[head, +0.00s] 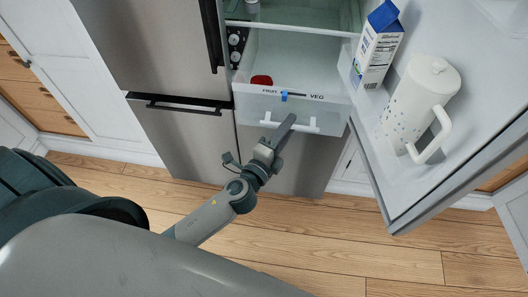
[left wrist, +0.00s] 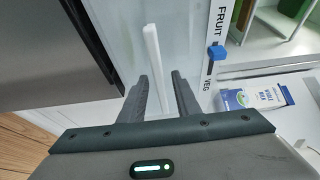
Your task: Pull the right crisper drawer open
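The crisper drawer (head: 330,112) is a pale, translucent drawer low in the open fridge. Its front carries a FRUIT–VEG label and a blue slider (head: 284,96). A white bar handle (head: 306,129) runs across its front, and the handle also shows in the left wrist view (left wrist: 151,48). My left gripper (head: 291,118) is at the middle of this handle. In the left wrist view my left gripper's two fingers (left wrist: 159,76) are apart, with the bar between them and gaps visible beside it. My right gripper is not in view.
The fridge door (head: 385,190) stands open at right, holding a white pitcher (head: 412,105) and a milk carton (head: 376,50). A red item (head: 261,80) shows behind the drawer's front. A steel door with a dark handle (head: 180,105) is at left. The wooden floor is clear.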

